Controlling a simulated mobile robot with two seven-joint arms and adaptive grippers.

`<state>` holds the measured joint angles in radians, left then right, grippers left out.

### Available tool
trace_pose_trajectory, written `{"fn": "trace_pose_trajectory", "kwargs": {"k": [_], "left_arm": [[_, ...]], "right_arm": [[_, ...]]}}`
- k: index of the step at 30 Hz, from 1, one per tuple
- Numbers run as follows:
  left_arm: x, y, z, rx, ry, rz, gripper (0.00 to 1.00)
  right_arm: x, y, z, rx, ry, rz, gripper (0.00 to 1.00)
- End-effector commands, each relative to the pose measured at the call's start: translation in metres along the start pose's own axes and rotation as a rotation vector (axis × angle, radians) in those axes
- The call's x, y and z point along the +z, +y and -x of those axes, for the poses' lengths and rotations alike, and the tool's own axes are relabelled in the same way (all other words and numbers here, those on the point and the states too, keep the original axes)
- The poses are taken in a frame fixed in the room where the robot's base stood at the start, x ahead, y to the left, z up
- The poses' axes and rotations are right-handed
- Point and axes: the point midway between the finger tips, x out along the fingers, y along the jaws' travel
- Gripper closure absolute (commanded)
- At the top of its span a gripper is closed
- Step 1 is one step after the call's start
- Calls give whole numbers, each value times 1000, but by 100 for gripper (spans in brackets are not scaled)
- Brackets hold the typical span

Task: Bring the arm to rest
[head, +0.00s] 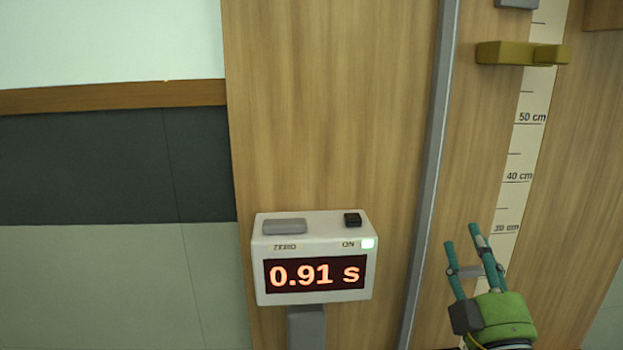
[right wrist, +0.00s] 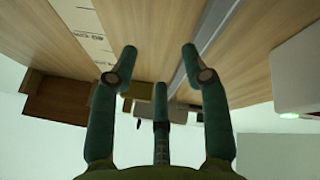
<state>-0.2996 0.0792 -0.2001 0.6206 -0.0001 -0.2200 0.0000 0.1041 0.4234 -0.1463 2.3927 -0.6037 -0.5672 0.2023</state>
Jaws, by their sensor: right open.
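My right gripper (head: 462,238) is at the lower right of the head view, with a green body and teal fingers pointing up. Its fingers are apart and hold nothing. In the right wrist view, the open gripper (right wrist: 160,58) shows three teal fingers with empty space between them. It is in front of the wooden board, to the right of the timer box (head: 314,257). My left gripper is in neither view.
The white timer reads 0.91 s, with a lit green ON light, on a grey post (head: 306,326). A grey rail (head: 430,170) runs up the wooden board (head: 330,120). A scale strip (head: 523,150) and a yellow-brown block (head: 510,53) are at the right.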

Motion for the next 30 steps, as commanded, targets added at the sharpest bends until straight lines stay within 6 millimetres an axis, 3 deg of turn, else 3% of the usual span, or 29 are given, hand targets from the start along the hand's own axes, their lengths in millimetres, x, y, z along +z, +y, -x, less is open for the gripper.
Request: {"fn": "trace_pose_trajectory", "kwargs": {"k": [1, 3, 6, 10, 16, 24, 26, 30], "left_arm": [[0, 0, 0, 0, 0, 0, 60], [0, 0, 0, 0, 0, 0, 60], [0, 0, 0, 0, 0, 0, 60], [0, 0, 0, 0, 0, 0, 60], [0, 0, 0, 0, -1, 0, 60], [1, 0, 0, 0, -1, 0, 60], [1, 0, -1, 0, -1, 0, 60], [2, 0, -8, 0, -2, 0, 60]], "right_arm": [[33, -17, 16, -39, -133, -50, 53], [75, -40, 42, -94, -312, -105, 53], [125, -73, 90, -182, -560, -171, 53], [170, -114, 168, -313, -864, -240, 53], [195, -156, 280, -504, -1223, -306, 53], [183, -181, 393, -717, -1545, -363, 53], [180, -186, 414, -760, -1602, -371, 53], [220, -216, 424, -760, -1606, -360, 53]]}}
